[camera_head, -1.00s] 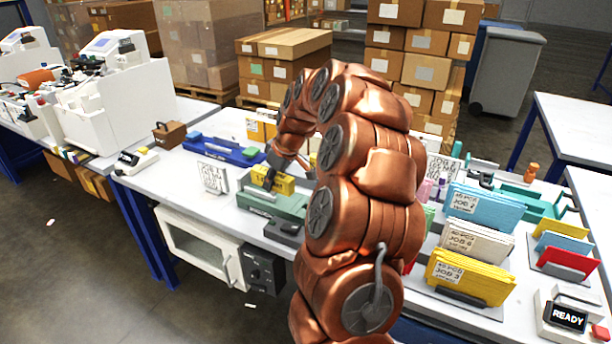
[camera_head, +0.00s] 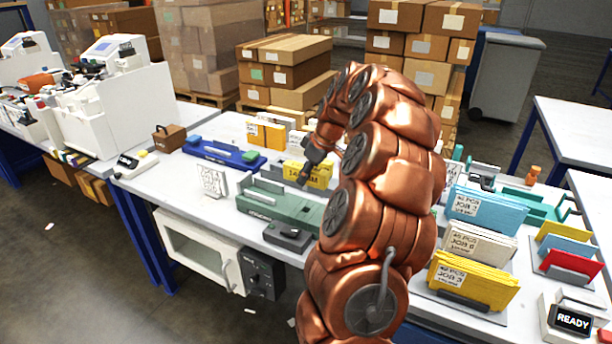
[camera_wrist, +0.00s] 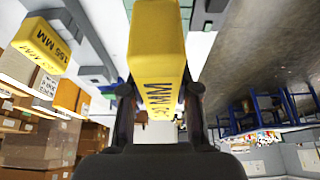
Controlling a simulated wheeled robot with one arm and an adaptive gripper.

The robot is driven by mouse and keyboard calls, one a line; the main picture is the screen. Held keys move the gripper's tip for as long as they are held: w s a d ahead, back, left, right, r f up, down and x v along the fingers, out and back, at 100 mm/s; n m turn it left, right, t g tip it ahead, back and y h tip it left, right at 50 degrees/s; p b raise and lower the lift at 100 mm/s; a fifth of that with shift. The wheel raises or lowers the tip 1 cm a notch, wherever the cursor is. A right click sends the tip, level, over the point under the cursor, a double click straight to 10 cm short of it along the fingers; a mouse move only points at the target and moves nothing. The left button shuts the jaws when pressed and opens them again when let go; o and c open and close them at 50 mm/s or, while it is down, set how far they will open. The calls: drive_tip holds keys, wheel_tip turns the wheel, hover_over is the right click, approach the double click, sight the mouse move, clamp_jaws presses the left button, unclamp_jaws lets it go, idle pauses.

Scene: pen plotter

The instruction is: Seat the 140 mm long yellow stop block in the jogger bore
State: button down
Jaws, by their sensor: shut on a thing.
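My gripper (camera_wrist: 159,105) is shut on a yellow block (camera_wrist: 158,55), with one dark finger on each side. Its label ends in "MM", but the full number is not clear in the wrist view. In the head view my gripper (camera_head: 304,176) is at a yellow block (camera_head: 321,175), behind and right of the green jogger (camera_head: 275,207). The two look close, but I cannot tell whether they touch. Another yellow block (camera_wrist: 40,46), also marked in MM, shows at the upper left of the wrist view. I cannot make out the jogger bore.
A blue fixture (camera_head: 222,154) and a white sign (camera_head: 213,181) stand left of the jogger. A dark control box (camera_head: 289,236) sits at the front table edge. Card stacks (camera_head: 470,278) fill the right side. Cartons (camera_head: 285,70) stand behind the table.

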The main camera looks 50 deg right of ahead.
sight(324, 172)
drive_tip(key=shift+f+b, duration=2.25)
drive_tip(key=shift+f, duration=1.25)
drive_tip(key=shift+f+b, duration=1.15)
drive_tip(key=shift+f, duration=0.4)
drive_tip(key=c, duration=0.8)
unclamp_jaws()
drive_tip(key=shift+o, duration=0.2)
drive_tip(key=v, duration=1.2)
